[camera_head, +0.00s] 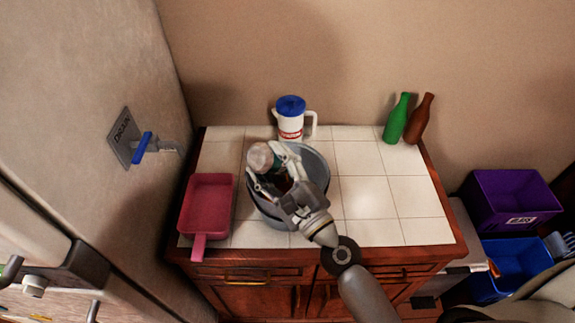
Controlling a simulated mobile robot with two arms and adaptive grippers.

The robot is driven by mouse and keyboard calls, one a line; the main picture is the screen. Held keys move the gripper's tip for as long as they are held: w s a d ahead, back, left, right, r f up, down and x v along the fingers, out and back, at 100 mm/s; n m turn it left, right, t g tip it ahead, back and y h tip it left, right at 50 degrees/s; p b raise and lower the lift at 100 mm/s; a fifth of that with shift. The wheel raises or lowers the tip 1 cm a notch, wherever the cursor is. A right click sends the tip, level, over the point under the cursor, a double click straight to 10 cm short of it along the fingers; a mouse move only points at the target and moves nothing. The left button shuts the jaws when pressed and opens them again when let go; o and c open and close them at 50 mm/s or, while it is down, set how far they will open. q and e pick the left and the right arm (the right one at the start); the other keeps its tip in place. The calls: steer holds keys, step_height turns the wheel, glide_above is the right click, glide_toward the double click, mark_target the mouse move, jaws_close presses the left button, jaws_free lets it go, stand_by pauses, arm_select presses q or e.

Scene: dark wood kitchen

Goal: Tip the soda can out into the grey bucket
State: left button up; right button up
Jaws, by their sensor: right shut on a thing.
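The grey bucket (320,168) stands on the white tiled counter top. My right gripper (267,168) comes in from the lower right and is over the bucket. It is shut on the soda can (262,156), whose pale round end faces up and to the left near the bucket's far-left rim. The bucket's inside is mostly hidden by my gripper. My left gripper is not in view.
A pink dustpan-like tray (208,205) lies left of the bucket. A white jug with a blue lid (291,118) stands behind it. Green (396,120) and brown (418,120) bottles stand at the back right. Purple (510,205) and blue (515,268) bins are right. The counter's right half (370,198) is clear.

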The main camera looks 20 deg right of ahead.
steer(key=shift+w+d+r+m+p, duration=0.1)
steer(key=shift+d+r+m+p, duration=0.1)
steer(key=shift+m+p, duration=0.35)
stand_by(0.7)
stand_by(0.8)
